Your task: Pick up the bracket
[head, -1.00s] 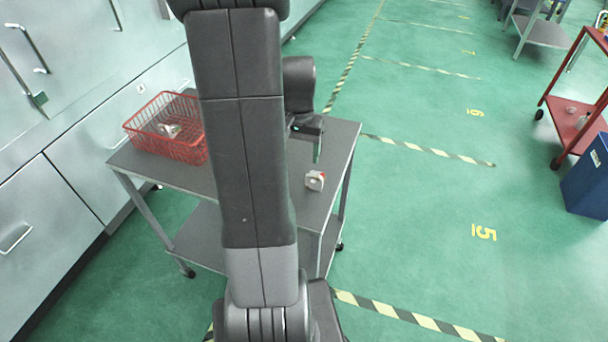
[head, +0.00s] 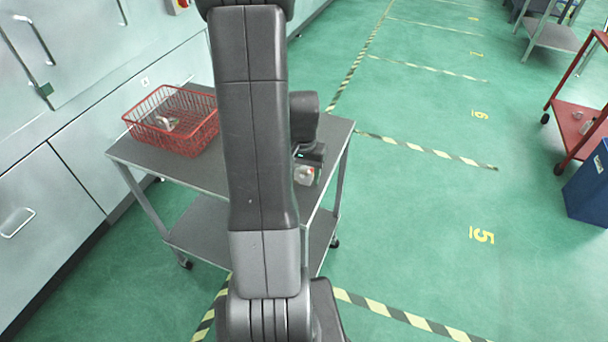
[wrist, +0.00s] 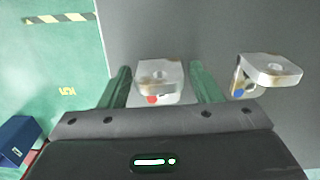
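Two silver-grey metal brackets lie on the grey cart top in the wrist view. One bracket with a red mark (wrist: 160,72) lies between the two green fingers of my gripper (wrist: 160,68). The gripper is open, with a gap visible on each side of this bracket. A second bracket with a blue mark (wrist: 272,68) lies to the right, outside the right finger. In the head view the red-marked bracket (head: 304,175) shows just beside my arm, under the gripper. The second bracket is not visible there; my arm covers part of the cart top.
A red wire basket (head: 172,121) holding a metal part stands on the left of the grey cart (head: 205,178). Grey cabinets line the left. A blue bin (head: 590,185) and a red cart (head: 578,125) stand far right. The green floor between is open.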

